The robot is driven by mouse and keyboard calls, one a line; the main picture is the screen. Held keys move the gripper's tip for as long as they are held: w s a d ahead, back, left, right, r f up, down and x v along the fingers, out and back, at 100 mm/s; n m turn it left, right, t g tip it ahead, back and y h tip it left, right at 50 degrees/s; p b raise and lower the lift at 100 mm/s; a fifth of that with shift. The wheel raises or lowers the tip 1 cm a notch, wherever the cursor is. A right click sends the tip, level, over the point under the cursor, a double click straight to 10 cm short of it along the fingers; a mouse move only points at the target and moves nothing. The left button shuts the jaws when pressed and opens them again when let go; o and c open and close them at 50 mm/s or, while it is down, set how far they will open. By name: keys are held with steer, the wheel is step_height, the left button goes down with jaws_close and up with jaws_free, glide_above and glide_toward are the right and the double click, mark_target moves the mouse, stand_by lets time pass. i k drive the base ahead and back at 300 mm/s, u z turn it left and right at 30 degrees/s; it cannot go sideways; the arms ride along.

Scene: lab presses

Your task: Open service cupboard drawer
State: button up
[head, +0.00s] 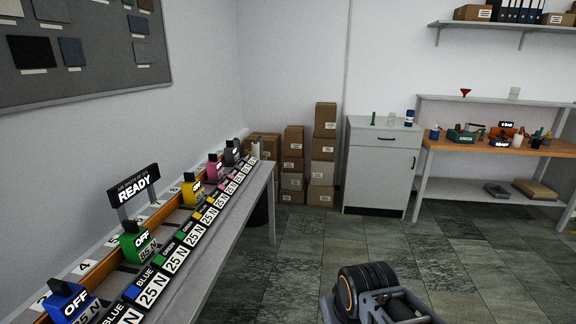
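The service cupboard (380,178) is a light grey cabinet against the back wall. Its drawer (384,136) at the top looks shut, with a dark bar handle (387,139) on its front. A door with a small dark handle at its upper right is below the drawer. Part of my own arm shows at the bottom of the head view, well short of the cupboard. My gripper's fingers are not in view.
A long bench (236,205) with colored presses runs along the left wall. Stacked cardboard boxes (322,150) stand left of the cupboard. A wooden-topped workbench (470,149) adjoins it on the right. The tiled floor (400,245) before the cupboard is clear.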

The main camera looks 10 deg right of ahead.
mark_target(413, 139)
steer(key=z, duration=0.55)
steer(key=i, duration=2.15)
steer(key=z, duration=0.55)
steer(key=i, duration=3.1)
steer(key=u, duration=0.25)
